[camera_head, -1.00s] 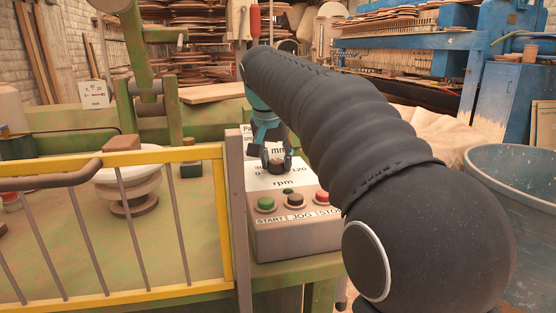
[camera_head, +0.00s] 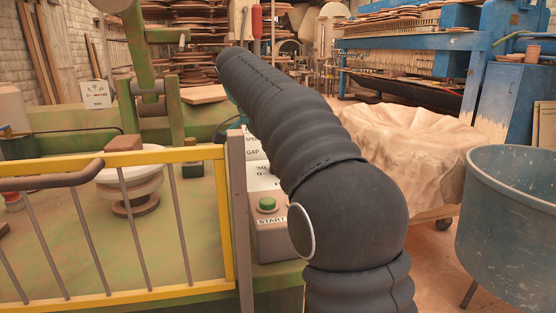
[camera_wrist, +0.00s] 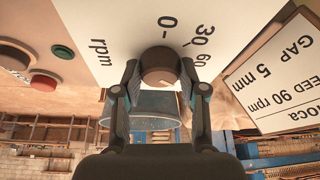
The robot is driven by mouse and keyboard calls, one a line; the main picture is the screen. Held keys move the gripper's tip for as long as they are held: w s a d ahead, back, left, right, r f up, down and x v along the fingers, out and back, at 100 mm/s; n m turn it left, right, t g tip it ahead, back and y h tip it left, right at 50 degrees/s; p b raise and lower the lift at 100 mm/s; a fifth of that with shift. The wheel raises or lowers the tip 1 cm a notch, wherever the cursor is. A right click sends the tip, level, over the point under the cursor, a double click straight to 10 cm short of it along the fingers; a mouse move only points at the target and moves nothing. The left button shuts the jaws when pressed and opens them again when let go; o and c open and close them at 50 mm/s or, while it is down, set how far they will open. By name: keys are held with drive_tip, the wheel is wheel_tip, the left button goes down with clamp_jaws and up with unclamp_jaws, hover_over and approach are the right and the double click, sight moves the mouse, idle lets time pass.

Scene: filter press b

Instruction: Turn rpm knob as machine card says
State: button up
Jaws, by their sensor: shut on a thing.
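The rpm knob (camera_wrist: 159,66) is a dark brown round knob on a white scale plate (camera_wrist: 95,25). The plate reads rpm, with 0, 30 and 60 showing beside the knob. In the wrist view my gripper (camera_wrist: 160,74) is shut on the knob, one finger on each side. I cannot make out a pointer mark on the knob. The machine card (camera_wrist: 272,80), at the right in the wrist view, reads GAP 5 mm and 90 rpm; its edges are cut off. In the head view my arm hides the knob and gripper; part of the card (camera_head: 252,148) shows.
The control box (camera_head: 268,243) has a green START button (camera_head: 267,205). A yellow guard rail (camera_head: 190,154) stands left of the box; a blue tub (camera_head: 510,225) stands right.

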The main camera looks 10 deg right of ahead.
drive_tip(key=shift+f+m+g, duration=0.15)
drive_tip(key=shift+m+g, duration=0.25)
drive_tip(key=shift+m, duration=0.4)
drive_tip(key=o, duration=1.1)
drive_tip(key=shift+o, duration=0.2)
